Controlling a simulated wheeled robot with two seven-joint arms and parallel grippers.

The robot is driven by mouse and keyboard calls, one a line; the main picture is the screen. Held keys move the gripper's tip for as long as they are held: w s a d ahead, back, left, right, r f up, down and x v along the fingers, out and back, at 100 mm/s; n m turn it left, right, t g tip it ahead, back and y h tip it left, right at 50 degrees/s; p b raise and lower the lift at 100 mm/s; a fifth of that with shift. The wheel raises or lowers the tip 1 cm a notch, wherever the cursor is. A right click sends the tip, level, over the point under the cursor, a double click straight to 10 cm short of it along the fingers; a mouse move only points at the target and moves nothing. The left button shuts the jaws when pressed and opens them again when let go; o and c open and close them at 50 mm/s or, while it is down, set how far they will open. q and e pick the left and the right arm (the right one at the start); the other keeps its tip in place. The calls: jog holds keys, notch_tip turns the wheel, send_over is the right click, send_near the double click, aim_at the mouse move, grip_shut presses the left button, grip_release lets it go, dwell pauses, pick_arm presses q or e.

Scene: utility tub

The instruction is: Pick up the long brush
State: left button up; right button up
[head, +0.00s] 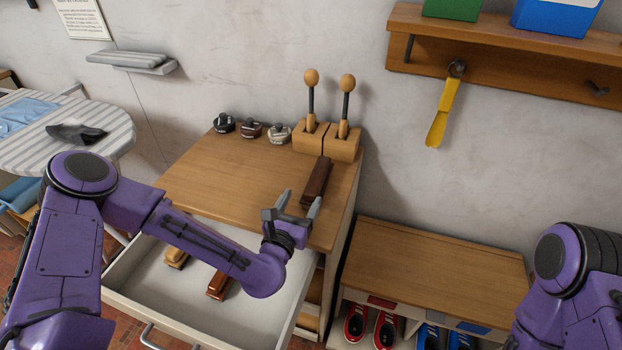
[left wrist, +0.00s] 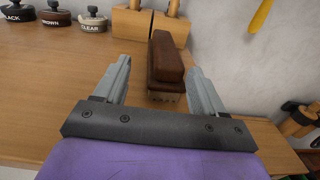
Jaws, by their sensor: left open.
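A long dark brown brush (head: 317,180) lies on the wooden cabinet top (head: 240,175), near its right edge. In the left wrist view the brush (left wrist: 166,60) lies lengthwise ahead, with pale bristles under its near end. My left gripper (head: 301,202) is open and empty, just in front of the brush's near end. In the wrist view its fingertips (left wrist: 158,68) stand apart on either side of the brush's line; I cannot tell whether they overlap its near end. My right arm shows at the lower right, but its gripper is out of view.
Wooden blocks (head: 341,146) holding ball-topped handles stand behind the brush, with polish tins (head: 250,130) to their left. Below, an open drawer (head: 137,280) holds two smaller brushes (head: 219,285). A low shoe bench (head: 430,265) stands right. The cabinet top's left part is clear.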

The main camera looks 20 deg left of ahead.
aim_at(311, 185)
pick_arm(q)
jog(key=w, duration=0.2)
jog(key=w+d+p, duration=0.1)
jog(key=w, duration=0.2)
jog(key=shift+w, duration=0.35)
jog(key=shift+w+f, duration=0.1)
jog(key=shift+w, duration=0.15)
jog(key=c, duration=1.1)
